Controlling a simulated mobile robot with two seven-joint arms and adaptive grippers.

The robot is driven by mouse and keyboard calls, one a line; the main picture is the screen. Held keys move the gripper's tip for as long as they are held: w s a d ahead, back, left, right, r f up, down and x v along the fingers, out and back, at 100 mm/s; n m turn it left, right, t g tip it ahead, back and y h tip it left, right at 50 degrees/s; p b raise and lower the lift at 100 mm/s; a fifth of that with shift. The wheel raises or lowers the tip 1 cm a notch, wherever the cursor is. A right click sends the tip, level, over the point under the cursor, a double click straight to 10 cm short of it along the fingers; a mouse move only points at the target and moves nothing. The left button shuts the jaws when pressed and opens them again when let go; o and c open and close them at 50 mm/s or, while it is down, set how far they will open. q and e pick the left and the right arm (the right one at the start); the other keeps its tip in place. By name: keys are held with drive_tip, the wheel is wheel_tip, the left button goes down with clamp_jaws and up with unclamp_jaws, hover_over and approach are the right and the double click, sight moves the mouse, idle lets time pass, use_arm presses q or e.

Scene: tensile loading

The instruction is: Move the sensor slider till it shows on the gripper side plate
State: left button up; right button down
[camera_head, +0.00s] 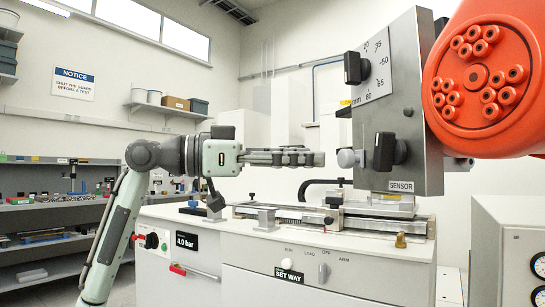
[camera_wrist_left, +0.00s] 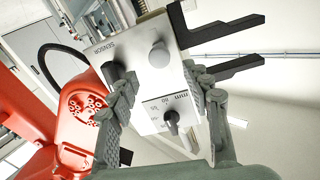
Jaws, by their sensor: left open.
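The upright grey metal sensor plate (camera_head: 422,120) is labelled SENSOR and carries a millimetre scale with a black pointer knob (camera_head: 355,68). Lower on it are a pale round knob (camera_head: 348,158) and a black knob (camera_head: 385,150). My left gripper (camera_head: 316,158) is open and level, left of the pale knob and apart from it. In the left wrist view the sensor plate (camera_wrist_left: 140,75) lies beyond my spread fingers, with the pale knob (camera_wrist_left: 160,54) and the pointer knob (camera_wrist_left: 172,118) between or near them. I cannot tell which part is the slider. My right gripper does not show.
A large orange robot arm (camera_head: 490,80) stands close at the right. Two black prongs (camera_wrist_left: 222,28) stick out beside the plate.

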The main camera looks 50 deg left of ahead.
use_arm(q)
drive_tip(key=v, duration=0.5)
drive_tip(key=shift+s+a, duration=0.2)
drive_tip(key=shift+s, duration=0.15)
idle(2.1)
